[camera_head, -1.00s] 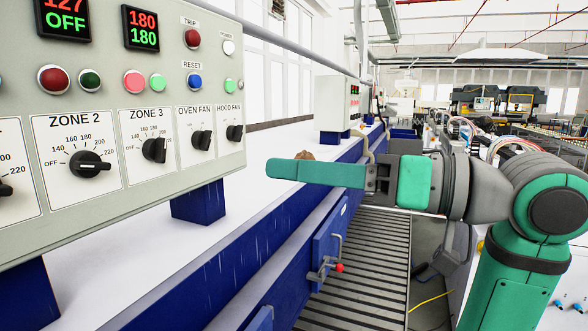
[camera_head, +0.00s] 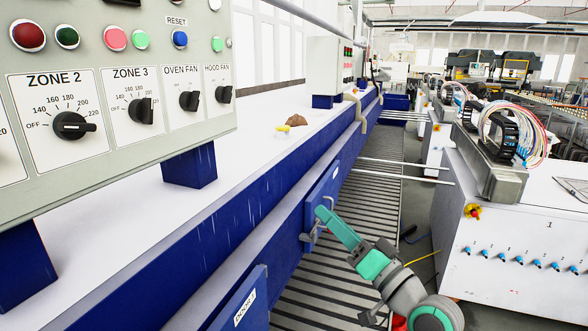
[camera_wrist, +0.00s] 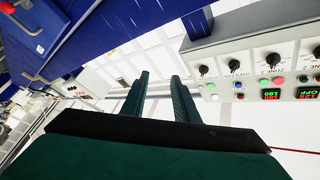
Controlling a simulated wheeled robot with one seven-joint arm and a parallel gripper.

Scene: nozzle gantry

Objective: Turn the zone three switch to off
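The zone 3 switch (camera_head: 141,111) is a black rotary knob on the pale control panel at the left. Its dial is marked OFF at the left and temperatures around the top. Its grip bar stands near upright; I cannot clearly read its setting. In the wrist view the panel is upside down at the right, with the zone 3 knob (camera_wrist: 273,61) there. My gripper (camera_head: 324,215) is low and right of the panel, in front of the blue machine side, well apart from the switch. In the wrist view its two green fingers (camera_wrist: 160,77) stand apart with nothing between them.
The zone 2 knob (camera_head: 72,126) is left of zone 3; the oven fan (camera_head: 189,101) and hood fan (camera_head: 223,94) knobs are right. A latch handle (camera_head: 316,229) sticks out near my gripper. A brown lump (camera_head: 297,120) lies on the white top. A slatted floor runs alongside.

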